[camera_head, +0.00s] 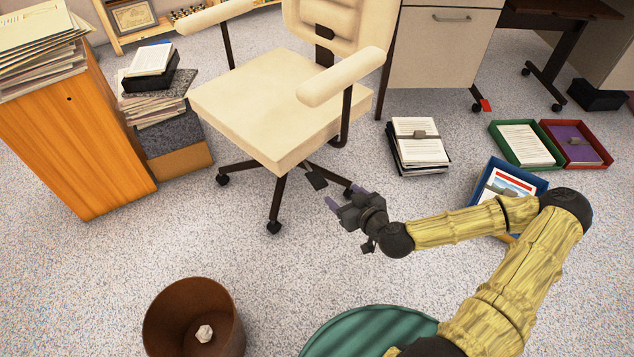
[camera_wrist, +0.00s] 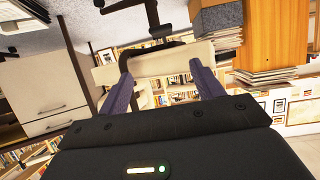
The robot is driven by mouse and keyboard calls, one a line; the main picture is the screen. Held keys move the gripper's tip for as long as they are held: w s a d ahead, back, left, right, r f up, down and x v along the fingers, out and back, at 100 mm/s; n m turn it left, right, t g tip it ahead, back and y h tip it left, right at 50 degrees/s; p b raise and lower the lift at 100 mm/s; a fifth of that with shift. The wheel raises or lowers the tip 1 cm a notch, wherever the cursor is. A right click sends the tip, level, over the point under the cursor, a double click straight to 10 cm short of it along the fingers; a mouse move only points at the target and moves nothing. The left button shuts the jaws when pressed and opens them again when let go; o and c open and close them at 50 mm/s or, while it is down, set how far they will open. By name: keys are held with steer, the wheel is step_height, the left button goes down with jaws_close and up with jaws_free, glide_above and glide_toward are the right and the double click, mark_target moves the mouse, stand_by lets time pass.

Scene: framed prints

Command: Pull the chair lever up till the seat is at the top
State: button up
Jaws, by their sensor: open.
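The chair has a cream seat (camera_head: 275,105) on a dark star base with castors. A dark flat paddle, which looks like the lever (camera_head: 317,180), sticks out below the seat's right front side. My gripper (camera_head: 343,197) is just right of and below this paddle, and they look apart. Its purple fingers are open, also in the wrist view (camera_wrist: 160,72). That view appears turned over, with a pale band of the chair (camera_wrist: 165,62) beyond and between the fingers. A dark curved part beside the band cannot be clearly identified.
A brown bin (camera_head: 168,325) and a green round thing (camera_head: 350,330) stand in front. Paper stacks (camera_head: 420,145) and a blue tray (camera_head: 510,172) lie to the right. A wooden cabinet (camera_head: 85,135) is at left. Carpet is free between chair and bin.

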mark_target(313, 173)
steer(key=shift+w+a+f+b, duration=0.25)
steer(key=shift+a+f+b, duration=0.35)
steer(key=shift+b, duration=2.35)
steer(key=b+x, duration=0.6)
steer(key=x, duration=0.7)
steer(key=shift+a+b, duration=0.1)
steer(key=shift+b, duration=0.25)
steer(key=shift+w+a+f, duration=0.1)
steer(key=shift+w+a, duration=0.15)
steer(key=shift+w, duration=0.2)
steer(key=c, duration=1.1)
